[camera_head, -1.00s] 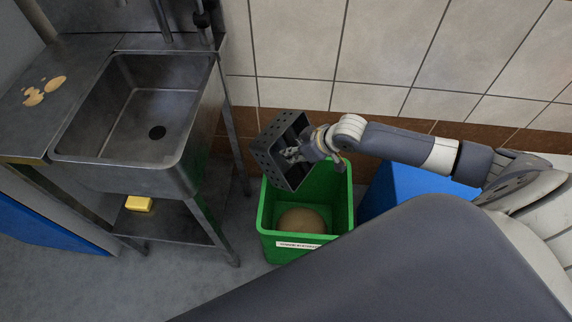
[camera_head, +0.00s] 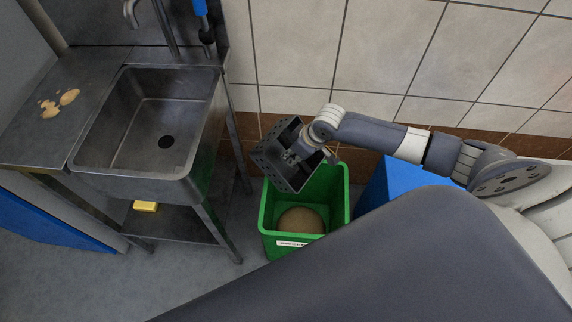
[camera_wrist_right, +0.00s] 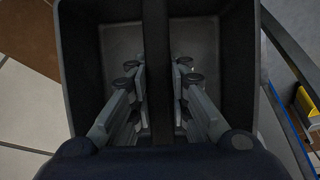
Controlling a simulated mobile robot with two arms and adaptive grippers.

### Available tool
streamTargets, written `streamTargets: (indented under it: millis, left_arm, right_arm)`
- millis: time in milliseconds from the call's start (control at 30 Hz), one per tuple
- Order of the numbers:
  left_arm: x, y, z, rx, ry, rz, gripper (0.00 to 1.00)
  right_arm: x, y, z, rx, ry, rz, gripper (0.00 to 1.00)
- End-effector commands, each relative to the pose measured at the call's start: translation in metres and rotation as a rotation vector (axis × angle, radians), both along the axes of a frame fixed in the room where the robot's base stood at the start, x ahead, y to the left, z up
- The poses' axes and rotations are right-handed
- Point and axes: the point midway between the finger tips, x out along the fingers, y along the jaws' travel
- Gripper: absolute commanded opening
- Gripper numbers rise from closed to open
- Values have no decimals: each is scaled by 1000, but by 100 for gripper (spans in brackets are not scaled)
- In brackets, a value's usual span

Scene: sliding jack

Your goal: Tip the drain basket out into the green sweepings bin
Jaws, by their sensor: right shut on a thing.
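The drain basket (camera_head: 270,158) is a dark grey, square box with holes in its walls. It is tilted above the back left part of the green sweepings bin (camera_head: 268,225). My right gripper (camera_head: 296,157) reaches into the basket's open side and is shut on it. In the right wrist view, the fingers (camera_wrist_right: 160,95) close on a dark bar across the basket (camera_wrist_right: 215,40), and the inside that shows looks empty. A rounded tan heap (camera_head: 301,220) lies in the bin. My left gripper is not in view.
A steel sink (camera_head: 150,120) on legs stands left of the bin, with tan scraps (camera_head: 69,97) on its drainboard. A yellow block (camera_head: 146,207) lies on the lower shelf. A blue container (camera_head: 385,190) stands right of the bin, and a tiled wall (camera_head: 380,55) is behind.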

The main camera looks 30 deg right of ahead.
Motion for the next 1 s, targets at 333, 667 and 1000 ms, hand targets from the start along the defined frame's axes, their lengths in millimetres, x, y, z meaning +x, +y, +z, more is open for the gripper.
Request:
streamTargets:
  millis: [333,667,1000]
  left_arm:
    - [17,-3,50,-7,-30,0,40]
    - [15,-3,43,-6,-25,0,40]
    - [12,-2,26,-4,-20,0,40]
  right_arm:
    - [3,2,18,-153,282,-1,0]
    - [3,2,21,-295,541,-1,0]
    - [1,0,30,-387,707,0,0]
